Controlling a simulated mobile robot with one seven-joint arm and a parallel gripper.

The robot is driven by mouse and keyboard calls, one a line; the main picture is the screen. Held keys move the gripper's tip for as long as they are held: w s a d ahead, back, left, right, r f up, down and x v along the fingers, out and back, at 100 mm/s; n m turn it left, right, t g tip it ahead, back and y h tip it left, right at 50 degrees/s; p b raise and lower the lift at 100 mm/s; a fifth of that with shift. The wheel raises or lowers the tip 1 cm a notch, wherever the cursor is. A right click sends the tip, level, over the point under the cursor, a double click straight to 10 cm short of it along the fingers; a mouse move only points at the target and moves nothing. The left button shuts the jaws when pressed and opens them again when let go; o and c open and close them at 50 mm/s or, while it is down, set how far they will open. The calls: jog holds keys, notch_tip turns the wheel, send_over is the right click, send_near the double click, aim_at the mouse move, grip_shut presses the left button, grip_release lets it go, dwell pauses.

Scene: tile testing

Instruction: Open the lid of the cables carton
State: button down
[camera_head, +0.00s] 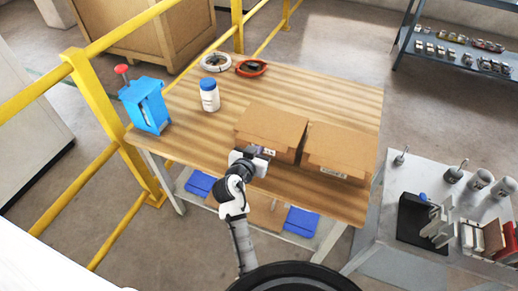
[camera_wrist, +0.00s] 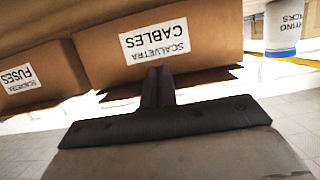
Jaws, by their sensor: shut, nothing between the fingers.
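The cables carton (camera_head: 270,126) is a brown cardboard box, the left of two on the wooden table, and its top looks closed. In the wrist view, which looks upside down, the cables carton (camera_wrist: 212,52) shows its front face with a white label reading "SCALVETRA CABLES".
The fuses carton (camera_head: 338,150) stands close on the right. A white bottle with a blue cap (camera_head: 210,95), a blue device with a red knob (camera_head: 148,106) and two coils lie left and behind. Yellow railing (camera_head: 92,92) runs along the left. The table's back right is clear.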

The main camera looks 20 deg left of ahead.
jog(key=shift+r+p, duration=0.3)
jog(key=shift+r, duration=0.3)
jog(key=shift+w+r+p, duration=0.35)
jog(key=shift+r, duration=0.25)
jog(key=shift+w+r+p, duration=0.3)
jog(key=shift+r+p, duration=0.05)
jog(key=shift+r, duration=0.25)
jog(key=shift+w+r, duration=0.25)
jog(key=shift+w+r+p, duration=0.8)
jog(key=shift+w+r, duration=0.2)
jog(key=shift+r, duration=0.25)
jog(key=shift+w+d+r+p, duration=0.1)
jog(key=shift+w+r+p, duration=0.2)
jog(key=shift+w+r, duration=0.3)
jog(key=shift+w+r+p, duration=0.3)
jog(key=shift+w+r, duration=0.05)
jog(key=shift+r, duration=0.4)
